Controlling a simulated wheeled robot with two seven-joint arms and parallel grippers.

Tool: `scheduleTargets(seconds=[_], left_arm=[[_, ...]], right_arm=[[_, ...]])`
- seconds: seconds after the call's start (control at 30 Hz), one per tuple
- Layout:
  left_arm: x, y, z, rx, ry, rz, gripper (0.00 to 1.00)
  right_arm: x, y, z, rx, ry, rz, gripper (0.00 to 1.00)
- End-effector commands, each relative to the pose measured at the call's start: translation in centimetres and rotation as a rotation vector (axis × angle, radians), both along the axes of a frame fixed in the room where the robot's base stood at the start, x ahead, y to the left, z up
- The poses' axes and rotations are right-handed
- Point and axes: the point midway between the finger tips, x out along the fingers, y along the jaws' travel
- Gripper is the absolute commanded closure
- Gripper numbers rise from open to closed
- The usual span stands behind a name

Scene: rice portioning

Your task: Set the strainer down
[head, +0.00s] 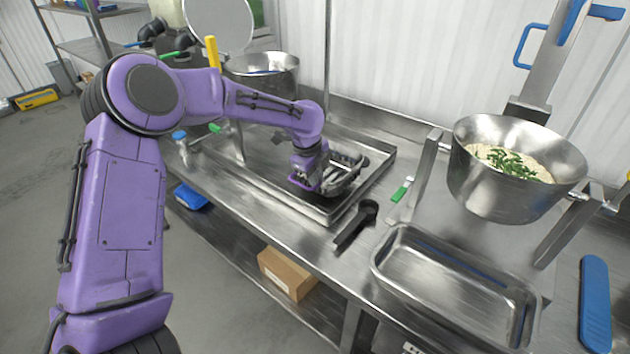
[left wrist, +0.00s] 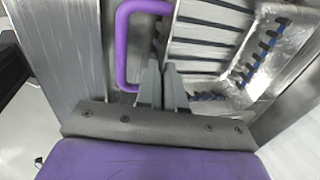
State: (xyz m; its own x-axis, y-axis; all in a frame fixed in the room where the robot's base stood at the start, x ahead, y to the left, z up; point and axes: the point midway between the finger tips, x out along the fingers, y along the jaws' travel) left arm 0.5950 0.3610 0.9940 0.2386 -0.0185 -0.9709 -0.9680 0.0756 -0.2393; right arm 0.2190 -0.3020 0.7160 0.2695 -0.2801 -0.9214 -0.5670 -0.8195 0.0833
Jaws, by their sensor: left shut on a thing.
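The strainer (head: 347,178) is a metal basket with slots, at the right end of the long shallow metal tray (head: 375,178) on the counter. In the left wrist view its slotted metal (left wrist: 212,28) and a purple loop handle (left wrist: 122,50) show close up. My left gripper (head: 318,182) is at the strainer's near left side, pointing down. Its fingers (left wrist: 163,82) are close together at the handle side and shut on the strainer. The grip itself is partly hidden. I cannot tell whether the strainer touches the tray floor. My right gripper is not in view.
A pot of rice with green bits (head: 512,195) stands in a metal frame at right. An empty rectangular pan (head: 385,262) lies in front. A black-handled tool (head: 357,222) and a green-handled tool (head: 401,190) lie between. Another pot (head: 275,78) stands behind my left arm.

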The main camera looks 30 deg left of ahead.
Motion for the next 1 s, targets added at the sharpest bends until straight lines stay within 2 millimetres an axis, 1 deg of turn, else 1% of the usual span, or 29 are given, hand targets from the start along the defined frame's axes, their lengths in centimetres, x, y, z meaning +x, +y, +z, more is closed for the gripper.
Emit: scheduleTargets(seconds=[0.03, 0.1, 0.43, 0.47, 0.5, 0.53, 0.77, 0.83, 0.93, 1.0], left_arm=[[-0.1, 0.0, -1.0, 0.001, 0.004, -0.001, 1.0], [-0.1, 0.0, -1.7, 0.0, 0.001, -0.001, 1.0], [-0.1, 0.0, -2.1, 0.0, 0.0, -0.001, 1.0], [-0.1, 0.0, -2.1, 0.0, 0.001, -0.001, 0.83], [-0.1, 0.0, -2.1, 0.0, 0.001, -0.001, 0.7], [-0.1, 0.0, -2.1, 0.0, 0.001, -0.001, 0.67], [-0.1, 0.0, -2.1, 0.0, 0.001, -0.001, 0.67], [-0.1, 0.0, -1.8, 0.0, 0.0, -0.001, 0.67], [-0.3, 0.0, -0.6, 0.0, -0.003, -0.001, 0.67], [-0.7, 0.0, 1.0, 0.001, -0.006, -0.001, 0.67]], right_arm=[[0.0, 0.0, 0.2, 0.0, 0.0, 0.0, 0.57], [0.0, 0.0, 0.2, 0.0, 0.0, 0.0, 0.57], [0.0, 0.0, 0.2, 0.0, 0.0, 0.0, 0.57], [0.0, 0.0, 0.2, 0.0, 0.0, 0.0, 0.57], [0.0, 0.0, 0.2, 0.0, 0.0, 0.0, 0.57], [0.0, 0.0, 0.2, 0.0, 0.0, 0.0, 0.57], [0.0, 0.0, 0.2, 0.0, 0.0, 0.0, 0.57], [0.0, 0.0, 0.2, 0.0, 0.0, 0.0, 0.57], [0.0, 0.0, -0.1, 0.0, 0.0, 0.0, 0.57], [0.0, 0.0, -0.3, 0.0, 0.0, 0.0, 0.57]])
